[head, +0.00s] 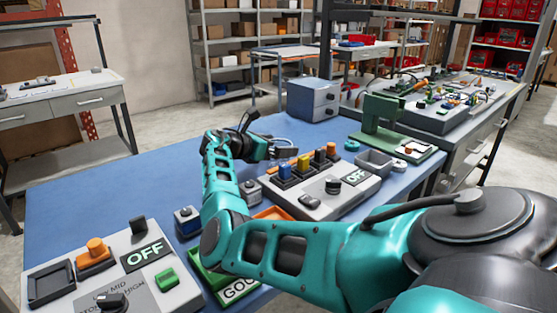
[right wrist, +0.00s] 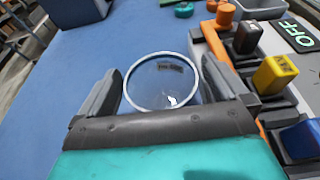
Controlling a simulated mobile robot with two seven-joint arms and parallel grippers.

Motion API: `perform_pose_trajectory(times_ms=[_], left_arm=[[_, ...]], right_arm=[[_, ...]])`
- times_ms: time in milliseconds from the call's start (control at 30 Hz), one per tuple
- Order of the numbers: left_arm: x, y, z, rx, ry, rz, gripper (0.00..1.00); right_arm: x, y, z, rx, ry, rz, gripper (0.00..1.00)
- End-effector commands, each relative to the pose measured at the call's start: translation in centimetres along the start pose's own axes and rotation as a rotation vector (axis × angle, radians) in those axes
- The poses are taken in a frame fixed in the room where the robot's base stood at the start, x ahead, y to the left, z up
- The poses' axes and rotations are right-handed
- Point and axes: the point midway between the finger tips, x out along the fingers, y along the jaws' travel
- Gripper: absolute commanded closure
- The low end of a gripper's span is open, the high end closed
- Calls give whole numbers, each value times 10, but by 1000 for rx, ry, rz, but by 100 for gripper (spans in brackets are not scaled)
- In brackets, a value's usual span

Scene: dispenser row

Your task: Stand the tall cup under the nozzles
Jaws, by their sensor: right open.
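A clear, round-rimmed cup (right wrist: 163,82) stands between the two dark fingers of my right gripper (right wrist: 165,88) in the right wrist view. The gripper is open around it, and a gap shows beside the left finger. In the head view my right gripper (head: 260,136) is above the blue table, mostly hidden behind my own wrist. I cannot make out nozzles for certain. My left gripper is not in view.
A grey panel marked OFF (head: 333,200) lies right of the gripper; another control box (head: 120,275) is at the front left. A blue-grey drawer box (head: 313,98) and a green stand (head: 385,112) are behind. The blue table (head: 110,185) is clear at left.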

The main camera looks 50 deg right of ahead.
Motion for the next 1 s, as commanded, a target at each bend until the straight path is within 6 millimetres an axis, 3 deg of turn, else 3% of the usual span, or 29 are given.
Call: perform_pose_trajectory(times_ms=[333,900,1000], left_arm=[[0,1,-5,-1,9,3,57],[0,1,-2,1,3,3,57],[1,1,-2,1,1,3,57]], right_arm=[[8,0,0,0,1,1,1],[8,0,0,0,0,0,56],[8,0,0,0,0,0,58]])
